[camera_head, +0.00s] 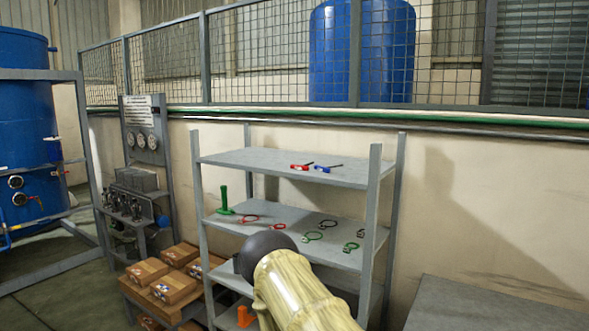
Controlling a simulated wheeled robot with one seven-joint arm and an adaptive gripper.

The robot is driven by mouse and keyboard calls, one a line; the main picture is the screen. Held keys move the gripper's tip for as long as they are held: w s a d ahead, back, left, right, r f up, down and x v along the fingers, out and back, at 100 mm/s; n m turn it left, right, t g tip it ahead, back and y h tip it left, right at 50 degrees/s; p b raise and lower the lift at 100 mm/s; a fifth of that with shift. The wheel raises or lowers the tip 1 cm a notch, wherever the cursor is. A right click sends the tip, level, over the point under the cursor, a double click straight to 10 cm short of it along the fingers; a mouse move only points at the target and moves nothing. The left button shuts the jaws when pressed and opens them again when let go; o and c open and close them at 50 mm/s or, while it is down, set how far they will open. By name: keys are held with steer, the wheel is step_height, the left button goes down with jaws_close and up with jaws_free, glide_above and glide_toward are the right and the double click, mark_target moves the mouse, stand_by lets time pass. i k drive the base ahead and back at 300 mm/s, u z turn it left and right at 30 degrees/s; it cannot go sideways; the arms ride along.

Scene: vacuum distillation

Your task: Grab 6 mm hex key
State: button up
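Two small tools with dark shafts lie on the top board of the grey shelf rack (240,160). One has a red handle (299,167) and the one to its right has a blue handle (322,169). They look like hex keys, but their sizes cannot be read, so I cannot tell which is the 6 mm one. Part of my arm, cream with a dark rounded end, rises in front of the lower shelves, below and apart from the tools. My gripper's fingers do not show.
The middle shelf holds a green upright piece (225,203) and several red, green and black ring-shaped items. Cardboard boxes (175,286) stand at lower left beside a gauge panel (146,140). A grey surface (490,305) is at lower right. Pipes and a mesh fence run behind.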

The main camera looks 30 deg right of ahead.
mark_target(324, 169)
steer(key=z, duration=0.05)
steer(key=i, duration=2.25)
steer(key=z, duration=0.4)
